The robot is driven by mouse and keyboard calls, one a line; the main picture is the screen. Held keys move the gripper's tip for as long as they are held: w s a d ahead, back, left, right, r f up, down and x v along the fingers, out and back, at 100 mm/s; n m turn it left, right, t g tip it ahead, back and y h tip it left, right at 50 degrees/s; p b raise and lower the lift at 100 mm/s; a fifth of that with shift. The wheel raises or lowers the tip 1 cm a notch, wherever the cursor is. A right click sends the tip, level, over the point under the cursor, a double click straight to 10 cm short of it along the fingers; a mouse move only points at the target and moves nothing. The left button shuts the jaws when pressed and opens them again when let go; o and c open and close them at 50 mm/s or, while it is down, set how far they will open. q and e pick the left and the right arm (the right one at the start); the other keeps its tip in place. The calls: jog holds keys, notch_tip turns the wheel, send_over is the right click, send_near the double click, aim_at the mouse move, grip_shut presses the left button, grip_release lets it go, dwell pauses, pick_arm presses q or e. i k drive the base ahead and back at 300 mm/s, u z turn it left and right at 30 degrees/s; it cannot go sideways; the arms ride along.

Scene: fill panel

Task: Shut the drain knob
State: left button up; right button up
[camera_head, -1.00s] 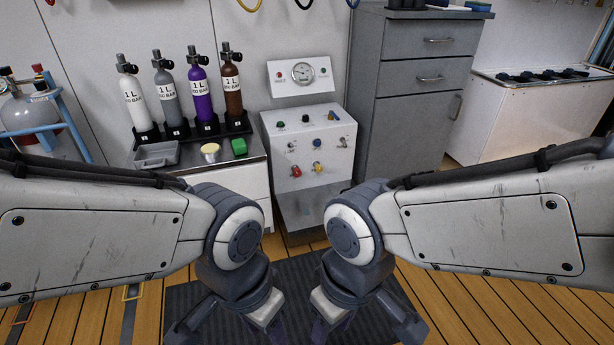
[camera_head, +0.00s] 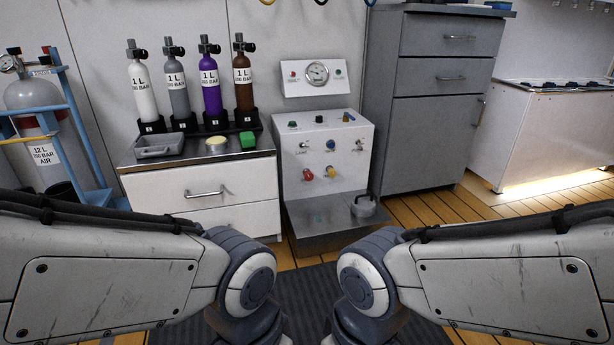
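The white fill panel (camera_head: 352,178) stands ahead of me, right of the cylinder bench. Its front has a red knob (camera_head: 307,175), a yellow knob (camera_head: 333,172) and a blue knob (camera_head: 330,145) between small metal fittings. My two arms cross the lower picture; both grippers are below the frame.
A gauge box (camera_head: 317,73) is above the panel. A grey ledge (camera_head: 318,224) below it holds a round metal piece (camera_head: 364,205). A grey cabinet (camera_head: 437,140) stands right.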

aim_at(308, 175)
jog(key=i, duration=1)
